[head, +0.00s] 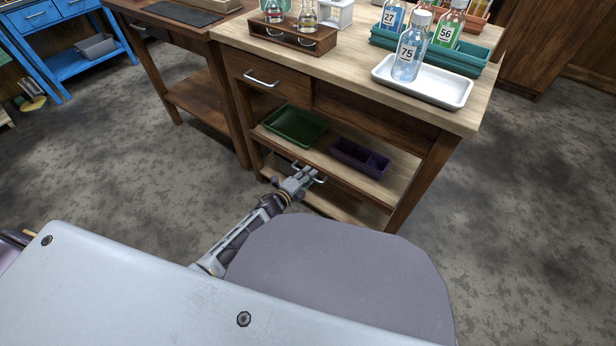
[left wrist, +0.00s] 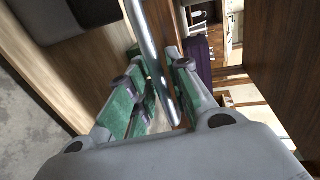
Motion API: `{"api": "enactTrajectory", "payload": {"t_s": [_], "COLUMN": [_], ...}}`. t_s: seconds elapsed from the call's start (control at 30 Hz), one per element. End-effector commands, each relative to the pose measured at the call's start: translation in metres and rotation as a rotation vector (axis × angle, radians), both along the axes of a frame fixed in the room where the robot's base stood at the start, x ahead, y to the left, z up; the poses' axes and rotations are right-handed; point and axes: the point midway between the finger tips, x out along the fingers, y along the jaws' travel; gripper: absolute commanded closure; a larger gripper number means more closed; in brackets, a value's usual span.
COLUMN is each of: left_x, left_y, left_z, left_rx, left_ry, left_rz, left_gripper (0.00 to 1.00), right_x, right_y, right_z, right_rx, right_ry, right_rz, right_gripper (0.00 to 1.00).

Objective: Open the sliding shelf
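The wooden workbench (head: 395,138) has a low shelf (head: 318,152) bearing a green tray (head: 295,126) and a purple divided bin (head: 360,157). A metal bar handle (head: 319,180) is at the shelf's front edge. My left gripper (head: 306,175) is at this handle. In the left wrist view, the handle bar (left wrist: 150,48) runs between the two green-padded fingers of my left gripper (left wrist: 156,62). The fingers stand close on both sides of the bar; whether they clamp it is unclear. My right gripper is not in view.
The benchtop bears a white tray (head: 455,95), numbered bottles including 75 (head: 408,57), and a wooden rack (head: 290,37). A drawer handle (head: 262,78) is above the shelf. A darker table (head: 205,98) stands to the left. The floor right of the workbench is clear.

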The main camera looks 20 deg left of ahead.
Motion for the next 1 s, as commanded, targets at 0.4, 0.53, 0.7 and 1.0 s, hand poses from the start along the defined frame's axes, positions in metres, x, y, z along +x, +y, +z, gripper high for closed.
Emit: {"api": "enactTrajectory", "payload": {"t_s": [0.4, 0.53, 0.7, 1.0], "left_x": [0.0006, 0.0006, 0.0005, -0.0047], "left_y": [-0.0002, -0.0001, -0.0001, 0.0020], "left_z": [0.0003, 0.0003, 0.0001, 0.0005], "left_rx": [0.000, 0.000, 0.000, 0.000], "left_ry": [0.000, 0.000, 0.000, 0.001], "left_rz": [0.000, 0.000, 0.000, 0.001], "left_gripper": [0.96, 1.00, 1.00, 1.00], "right_x": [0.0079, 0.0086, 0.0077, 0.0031], "right_y": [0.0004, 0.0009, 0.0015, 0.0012], "right_z": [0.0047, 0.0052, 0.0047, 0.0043], "right_rx": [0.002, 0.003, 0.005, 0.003], "right_ry": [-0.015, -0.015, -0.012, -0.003], "right_rz": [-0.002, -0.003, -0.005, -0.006], "right_gripper": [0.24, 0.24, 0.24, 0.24]}}
